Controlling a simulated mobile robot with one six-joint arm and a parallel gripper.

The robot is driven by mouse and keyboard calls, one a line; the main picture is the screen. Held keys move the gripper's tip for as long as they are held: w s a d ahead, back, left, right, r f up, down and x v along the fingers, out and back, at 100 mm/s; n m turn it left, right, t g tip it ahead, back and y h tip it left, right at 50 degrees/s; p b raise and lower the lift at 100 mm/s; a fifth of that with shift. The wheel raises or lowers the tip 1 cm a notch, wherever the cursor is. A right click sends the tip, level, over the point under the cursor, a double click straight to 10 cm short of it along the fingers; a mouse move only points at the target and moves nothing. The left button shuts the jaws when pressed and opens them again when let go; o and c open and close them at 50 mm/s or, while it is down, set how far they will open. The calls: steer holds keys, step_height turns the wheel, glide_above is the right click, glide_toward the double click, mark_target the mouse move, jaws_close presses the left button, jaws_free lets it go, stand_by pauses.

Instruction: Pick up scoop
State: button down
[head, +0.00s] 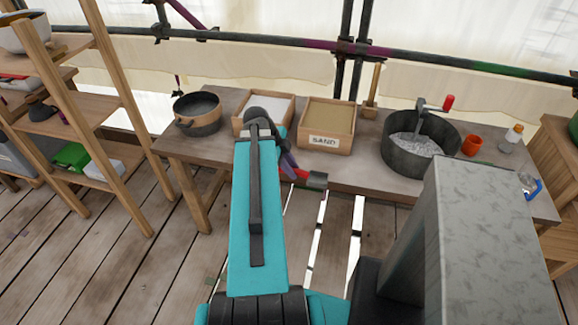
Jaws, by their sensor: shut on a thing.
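My gripper (288,169) is past the bend of my teal arm, low in front of the worktable's near edge. It is mostly hidden by the arm, and its fingertips do not show clearly. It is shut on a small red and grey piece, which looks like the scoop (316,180). Its grey end points right and its red part is by the gripper. The piece is small and partly covered, so its full shape and the exact grip cannot be told. It appears in front of the table edge, below the sand box.
The worktable (360,175) holds a pot (197,113), a white-filled box (287,108), a sand box (325,142), and a dark tub (405,158) with a red-handled tool (448,102). Shelves (85,112) stand left. Open floor lies front left.

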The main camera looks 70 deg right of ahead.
steer(key=shift+s+a, duration=0.25)
steer(key=shift+a, duration=0.1)
stand_by(0.6)
steer(key=w+a+r+n+t+h, duration=0.1)
steer(key=w+a+r+n+t, duration=0.15)
steer(key=w+a+n, duration=0.65)
steer(key=w+a+r+n+t, duration=0.2)
steer(key=w+r+n, duration=0.1)
steer(key=w, duration=1.2)
steer(key=w+a+r+n+t+h, duration=0.1)
steer(key=w+a+r+n+t, duration=0.3)
steer(key=w, duration=0.9)
steer(key=w+a+r+n+y, duration=0.1)
steer(key=w+a+r+n, duration=0.1)
steer(key=w+a+n, duration=0.55)
steer(key=w+a+r+n+y, duration=0.2)
steer(key=w+a+r+n, duration=0.15)
steer(key=a, duration=0.65)
steer(key=w+a+r+n+y, duration=0.2)
steer(key=w+a+r+n, duration=0.1)
steer(key=a, duration=0.8)
steer(key=w+a+r+n+y, duration=0.1)
steer(key=w+a+r+n, duration=0.2)
steer(key=a+n, duration=0.3)
steer(key=a, duration=0.5)
steer(key=shift+r+y, duration=0.2)
steer(key=shift+y, duration=0.2)
